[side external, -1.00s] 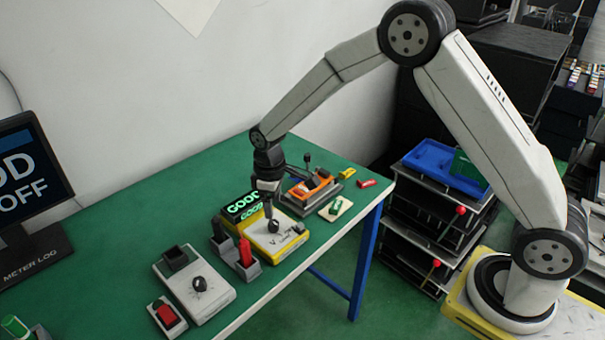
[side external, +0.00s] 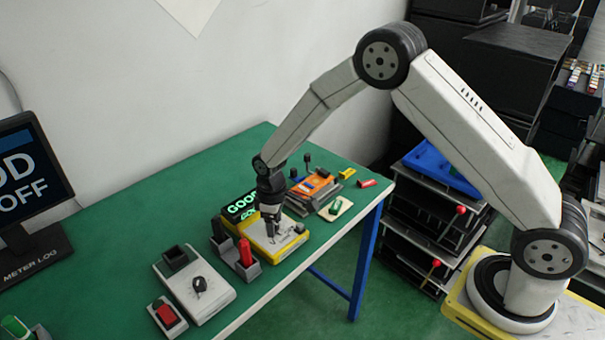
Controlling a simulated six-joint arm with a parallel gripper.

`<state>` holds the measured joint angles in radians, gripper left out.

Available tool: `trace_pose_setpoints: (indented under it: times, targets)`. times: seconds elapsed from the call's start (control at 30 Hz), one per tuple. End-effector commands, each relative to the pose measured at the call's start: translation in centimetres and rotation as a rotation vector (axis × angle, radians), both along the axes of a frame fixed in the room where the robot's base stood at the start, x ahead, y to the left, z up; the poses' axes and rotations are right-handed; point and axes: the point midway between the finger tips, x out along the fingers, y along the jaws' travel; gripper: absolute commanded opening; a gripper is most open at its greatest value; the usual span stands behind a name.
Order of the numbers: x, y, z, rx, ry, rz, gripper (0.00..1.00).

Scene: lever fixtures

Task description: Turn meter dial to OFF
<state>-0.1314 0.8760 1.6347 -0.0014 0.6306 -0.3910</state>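The yellow meter (side external: 291,241) sits on the green table, with a lit green display reading "GOOD" (side external: 240,204) at its back. My gripper (side external: 271,231) points down over the meter's face, with its fingers low at the place of the dial. The dial is hidden behind the fingers, so I cannot tell its setting or whether the fingers touch it. The finger gap is too small to judge.
Left of the meter stands a grey holder with red and black probes (side external: 245,252). Further left are a white box with a black knob (side external: 199,285) and a red switch (side external: 167,314). An orange lever fixture (side external: 313,187) stands behind right. A monitor (side external: 32,185) shows "OFF".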

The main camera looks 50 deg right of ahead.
Motion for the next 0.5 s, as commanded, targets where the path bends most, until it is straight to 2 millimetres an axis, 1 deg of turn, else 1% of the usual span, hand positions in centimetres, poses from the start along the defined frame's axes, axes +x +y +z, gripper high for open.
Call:
trace_pose_setpoints:
  times: [0.03,0.07,0.1,0.17,0.2,0.5]
  targets:
    - [0.00,0.00,0.02,0.000,0.000,0.000,0.45]
    - [0.00,0.00,0.02,0.000,0.000,0.000,0.36]
    - [0.00,0.00,0.02,0.000,0.000,0.000,0.23]
    - [0.00,0.00,0.03,0.000,0.000,0.000,0.04]
    - [0.00,0.00,0.03,0.000,0.000,0.000,0.00]
    - [0.01,-0.02,0.05,0.000,0.000,0.015,0.00]
